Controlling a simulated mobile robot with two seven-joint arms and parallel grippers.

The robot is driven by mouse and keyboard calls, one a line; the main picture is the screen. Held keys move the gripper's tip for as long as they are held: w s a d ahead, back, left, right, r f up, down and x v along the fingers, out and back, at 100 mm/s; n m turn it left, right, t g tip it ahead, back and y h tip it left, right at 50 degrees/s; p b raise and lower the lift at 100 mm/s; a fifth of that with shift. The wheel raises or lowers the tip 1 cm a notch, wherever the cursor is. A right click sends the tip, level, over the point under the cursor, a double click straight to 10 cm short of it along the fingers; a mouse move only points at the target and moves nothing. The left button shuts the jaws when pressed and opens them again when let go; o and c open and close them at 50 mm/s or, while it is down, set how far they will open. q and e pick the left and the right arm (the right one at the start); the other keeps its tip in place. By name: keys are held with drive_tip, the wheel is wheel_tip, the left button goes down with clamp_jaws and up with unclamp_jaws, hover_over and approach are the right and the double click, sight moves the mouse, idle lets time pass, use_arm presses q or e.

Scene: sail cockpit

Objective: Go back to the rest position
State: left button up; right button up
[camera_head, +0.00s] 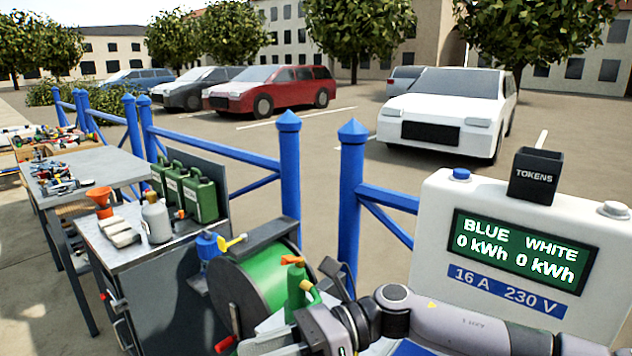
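My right arm (470,325) comes in from the right along the bottom edge, in front of the white power pedestal. Its grey and black end, with my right gripper (300,332), lies at the bottom middle, close to a green bottle with an orange top (297,288). The fingers do not show clearly, so I cannot tell whether they are open or shut, or whether they touch anything. My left arm and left gripper are not in view.
The pedestal (430,232) carries a black TOKENS box (535,175). A green hose reel (262,275) stands left of my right arm. Green canisters (200,197) and a white bottle (156,220) are on a metal bench (95,235). Blue railings (289,165) stand behind; parked cars are beyond.

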drive_tip(key=w+d+f+n+t+h, duration=0.15)
drive_tip(key=d+f+n+t, duration=0.4)
drive_tip(key=n+t, duration=0.85)
drive_tip(key=w+d+f+n+t+h, duration=0.1)
drive_tip(key=d+f+n+t+h, duration=0.45)
drive_tip(key=n, duration=1.45)
drive_tip(key=s+d+f+m+g+h, duration=0.1)
drive_tip(key=s+d+f+m+h, duration=0.2)
drive_tip(key=s+d+f+m, duration=0.4)
drive_tip(key=s+d+f+m+g+h, duration=0.2)
drive_tip(key=s+d+f+m, duration=0.5)
drive_tip(key=f, duration=0.5)
drive_tip(key=shift+s+d+f+h, duration=0.25)
drive_tip(key=shift+s+d+h, duration=0.2)
drive_tip(key=shift+d+h, duration=0.5)
drive_tip(key=shift+d, duration=0.1)
